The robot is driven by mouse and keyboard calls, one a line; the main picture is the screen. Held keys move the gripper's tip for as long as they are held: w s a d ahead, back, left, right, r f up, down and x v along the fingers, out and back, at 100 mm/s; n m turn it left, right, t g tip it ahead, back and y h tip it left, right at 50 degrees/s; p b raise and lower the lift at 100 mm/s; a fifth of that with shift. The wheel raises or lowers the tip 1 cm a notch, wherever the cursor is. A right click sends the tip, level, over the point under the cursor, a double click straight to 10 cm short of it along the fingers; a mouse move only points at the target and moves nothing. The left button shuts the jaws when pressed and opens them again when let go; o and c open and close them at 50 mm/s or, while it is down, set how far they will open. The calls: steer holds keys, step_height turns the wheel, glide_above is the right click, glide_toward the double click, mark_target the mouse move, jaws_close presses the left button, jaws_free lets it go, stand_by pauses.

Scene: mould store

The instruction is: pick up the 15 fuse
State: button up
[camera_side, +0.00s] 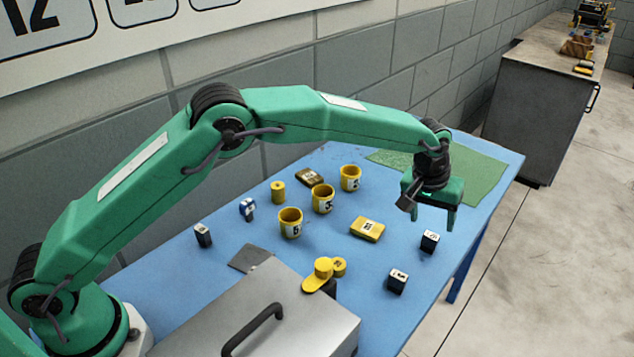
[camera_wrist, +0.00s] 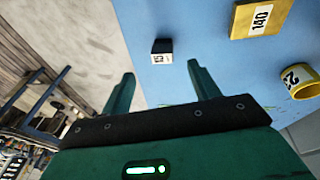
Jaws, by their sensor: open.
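The 15 fuse (camera_wrist: 162,50) is a small black block with a white face marked 15, standing on the blue table in the wrist view. It lies just beyond and between my gripper's fingertips (camera_wrist: 160,70) there, not between the fingers. In the side view I take it to be the dark block (camera_side: 430,241) near the table's right edge, though its label is hard to read there. My gripper (camera_side: 429,213) is open and empty, above the table close to that block. Nothing hides the fuse.
A similar dark block (camera_side: 397,281) stands nearer the camera. A yellow box (camera_side: 367,229), marked 140 in the wrist view (camera_wrist: 262,18), lies to the left. Yellow cups (camera_side: 323,199) stand farther left. A grey metal case (camera_side: 265,315) fills the front. A green mat (camera_side: 470,175) is behind my gripper.

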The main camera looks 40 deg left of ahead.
mark_target(430, 235)
steer(key=shift+a+x, duration=0.15)
steer(key=shift+x, duration=1.8)
steer(key=shift+a+x, duration=0.1)
steer(key=shift+x, duration=1.8)
steer(key=shift+w, duration=0.15)
steer(key=c, duration=1.1)
